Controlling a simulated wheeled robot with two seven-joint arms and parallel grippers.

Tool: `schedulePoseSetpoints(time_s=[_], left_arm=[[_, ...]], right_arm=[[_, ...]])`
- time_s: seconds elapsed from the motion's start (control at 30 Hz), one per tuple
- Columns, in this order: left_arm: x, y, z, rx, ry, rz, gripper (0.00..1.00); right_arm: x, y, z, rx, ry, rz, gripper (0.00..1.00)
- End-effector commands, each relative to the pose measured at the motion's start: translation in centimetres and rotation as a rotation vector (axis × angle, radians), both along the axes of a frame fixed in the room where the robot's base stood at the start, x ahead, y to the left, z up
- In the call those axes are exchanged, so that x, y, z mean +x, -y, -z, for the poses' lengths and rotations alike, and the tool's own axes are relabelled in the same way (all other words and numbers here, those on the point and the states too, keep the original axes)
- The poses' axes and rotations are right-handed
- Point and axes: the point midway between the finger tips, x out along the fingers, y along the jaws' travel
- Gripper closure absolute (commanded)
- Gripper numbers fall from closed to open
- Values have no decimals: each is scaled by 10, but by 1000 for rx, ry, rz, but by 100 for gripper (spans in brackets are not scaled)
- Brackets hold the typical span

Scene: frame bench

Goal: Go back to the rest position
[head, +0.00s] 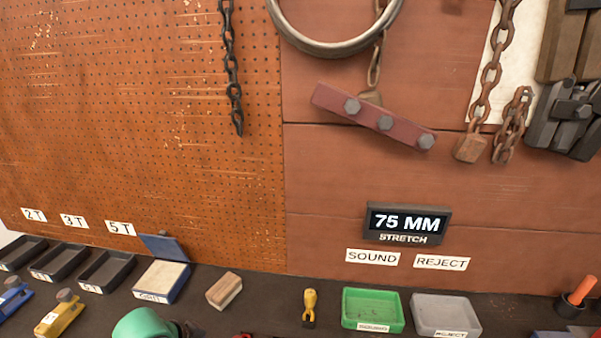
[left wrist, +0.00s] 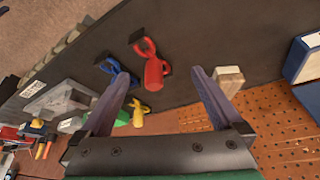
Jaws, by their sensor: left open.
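My left gripper (left wrist: 160,76) is open in the left wrist view, with its two fingers spread and nothing held between them. A red hook-shaped piece (left wrist: 154,72) shows between the fingers, apparently on the bench beyond them. A wooden block (left wrist: 229,78) shows beside the right-hand finger; it also lies on the bench in the head view (head: 224,290). In the head view only a green and dark part of my left arm shows at the bottom edge; the fingers cannot be made out there. My right gripper is in neither view.
On the dark bench stand a green tray (head: 373,312), a grey tray (head: 446,316), a yellow hook piece (head: 310,304), an open blue-lidded box (head: 161,281) and several black bins. A blue piece (left wrist: 122,80) lies near the red one. Chains hang on the wall behind.

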Motion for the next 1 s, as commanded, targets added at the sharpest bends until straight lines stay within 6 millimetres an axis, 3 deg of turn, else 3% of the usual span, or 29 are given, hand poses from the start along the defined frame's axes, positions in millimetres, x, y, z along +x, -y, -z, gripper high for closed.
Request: schedulePoseSetpoints(time_s=[0.1, 0.27, 0.47, 0.6, 0.8, 1.0], left_arm=[[-15, 11, 4, -12, 4, -35, 0], [-39, 10, 8, -7, -4, -123, 0], [-79, -11, 13, 32, -56, -291, 0], [-118, -33, 17, 82, -123, -432, 0], [-103, -30, 92, 95, -148, -407, 0], [-111, -29, 179, 105, -185, -397, 0]], right_arm=[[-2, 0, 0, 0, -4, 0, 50], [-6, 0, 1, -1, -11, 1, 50], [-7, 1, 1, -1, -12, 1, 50], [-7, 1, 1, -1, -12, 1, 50], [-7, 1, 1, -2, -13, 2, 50], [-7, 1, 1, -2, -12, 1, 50]])
